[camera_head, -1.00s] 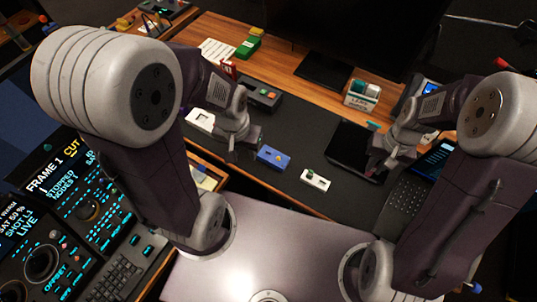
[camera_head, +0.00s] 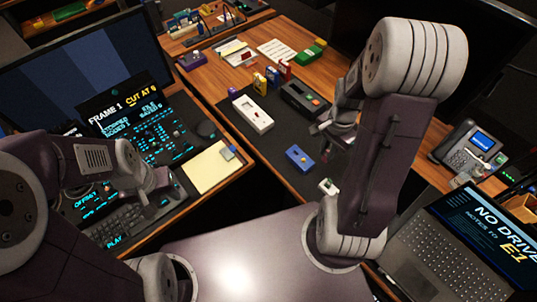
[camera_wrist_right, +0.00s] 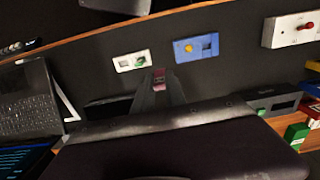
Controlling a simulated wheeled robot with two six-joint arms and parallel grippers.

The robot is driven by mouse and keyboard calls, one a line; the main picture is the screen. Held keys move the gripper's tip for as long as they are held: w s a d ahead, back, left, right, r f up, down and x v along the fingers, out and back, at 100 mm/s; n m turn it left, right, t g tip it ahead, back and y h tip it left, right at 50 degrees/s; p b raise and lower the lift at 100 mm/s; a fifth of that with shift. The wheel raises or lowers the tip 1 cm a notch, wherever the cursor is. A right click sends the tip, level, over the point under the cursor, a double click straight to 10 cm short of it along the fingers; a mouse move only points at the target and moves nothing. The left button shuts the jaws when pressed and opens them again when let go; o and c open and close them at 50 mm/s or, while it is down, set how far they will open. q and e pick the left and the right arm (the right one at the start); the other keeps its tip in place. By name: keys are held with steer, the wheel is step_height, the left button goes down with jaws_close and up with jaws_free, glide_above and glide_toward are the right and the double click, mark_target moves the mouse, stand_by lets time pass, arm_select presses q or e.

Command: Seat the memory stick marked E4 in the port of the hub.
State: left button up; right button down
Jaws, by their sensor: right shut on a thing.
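My right gripper (camera_wrist_right: 162,92) is shut on a small dark reddish thing (camera_wrist_right: 158,78) at its fingertips, possibly a memory stick; no E4 mark is legible. In the head view this gripper (camera_head: 328,134) hangs above the dark mat, behind the blue box (camera_head: 297,157). The blue box shows in the right wrist view (camera_wrist_right: 208,50) with a yellow part and a dark window. A small white box (camera_head: 328,187) with a green piece lies nearer; it also shows in the wrist view (camera_wrist_right: 122,63). I cannot tell which is the hub. My left gripper (camera_head: 153,181) is over the keyboard side, its jaws unclear.
A white box with a red switch (camera_head: 252,115) and a dark box with coloured buttons (camera_head: 304,100) lie on the mat. A laptop (camera_head: 455,245) stands at right, a control console (camera_head: 150,130) at left. Bare mat lies between the white and blue boxes.

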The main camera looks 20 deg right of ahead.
steer(key=shift+w+f, duration=0.1)
steer(key=shift+w, duration=0.1)
glide_toward(297, 147)
steer(key=s+a+f, duration=0.1)
steer(key=s+a, duration=0.1)
steer(key=shift+s+d+f+p, duration=0.1)
steer(key=shift+d+f+p, duration=0.05)
steer(key=shift+f, duration=0.9)
steer(key=shift+s+d+f+p, duration=0.1)
steer(key=shift+f+p, duration=0.05)
steer(key=shift+f, duration=0.85)
steer(key=c, duration=1.4)
jaws_free()
steer(key=shift+f, duration=0.15)
steer(key=shift+o, duration=0.2)
step_height(297, 147, up, 12)
steer(key=r, duration=0.1)
steer(key=s+a+r+n, duration=0.1)
steer(key=s+a+n, duration=0.2)
steer(key=s+n, duration=0.3)
steer(key=s+a+r+n+t, duration=0.1)
steer(key=s+a+n, duration=0.3)
steer(key=s+n, duration=0.2)
steer(key=shift+s+a+r+n, duration=0.2)
steer(key=shift+s+n, duration=0.1)
steer(key=shift+n, duration=0.2)
